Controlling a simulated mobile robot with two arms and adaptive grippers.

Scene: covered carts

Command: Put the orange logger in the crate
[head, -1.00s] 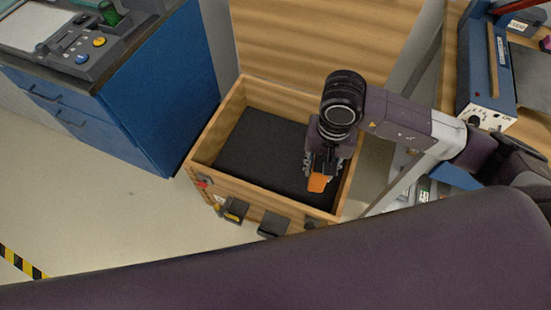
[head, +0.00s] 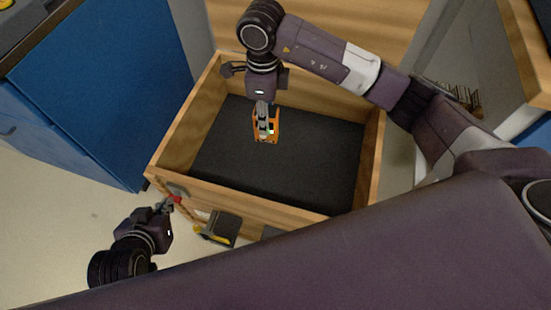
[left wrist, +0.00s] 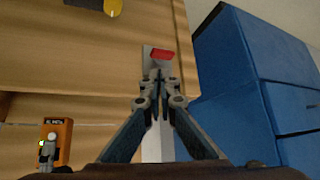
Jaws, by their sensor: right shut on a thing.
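The orange logger (head: 274,122) is in my right gripper (head: 265,132), which is shut on it inside the wooden crate's outline (head: 290,205). The crate's floor is dark padding, and I cannot tell whether the logger touches it. In the left wrist view the logger (left wrist: 64,130) shows upright at the lower left, with a label on it. My left gripper (head: 168,206) is outside the crate by its front left corner. In the left wrist view its fingers (left wrist: 158,78) are together, close to a grey latch plate with a red tab (left wrist: 161,54); contact is unclear.
A dark box with yellow (head: 222,228) hangs on the crate's front. A wooden panel (head: 310,22) stands behind the crate. A blue cabinet (head: 115,85) stands to the left. Bare floor (head: 60,195) shows at the lower left.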

